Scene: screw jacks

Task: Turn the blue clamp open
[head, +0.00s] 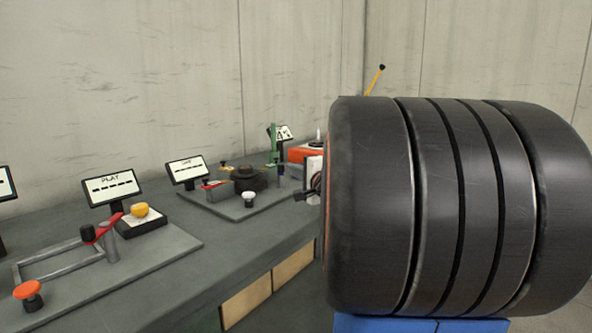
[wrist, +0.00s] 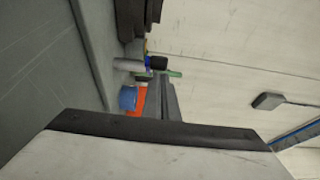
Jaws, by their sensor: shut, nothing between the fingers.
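I cannot pick out the blue clamp for certain. In the head view a small dark bluish post (head: 281,172) stands beside a green upright part (head: 273,146) at the far station. In the wrist view two small blue parts show: one beside a black knob (wrist: 158,62), and a larger blue piece (wrist: 128,98) against an orange-red part (wrist: 139,101). My gripper (head: 302,195) shows as small dark tips right of the far station. It is shut and empty, apart from the fixtures as far as I can see.
The near station has an orange knob (head: 29,292), a red lever (head: 104,228) and a yellow knob (head: 140,210). The far station plate (head: 212,204) carries a black round fixture (head: 248,177) and a white knob (head: 248,198). Bare bench lies between. A wall stands behind.

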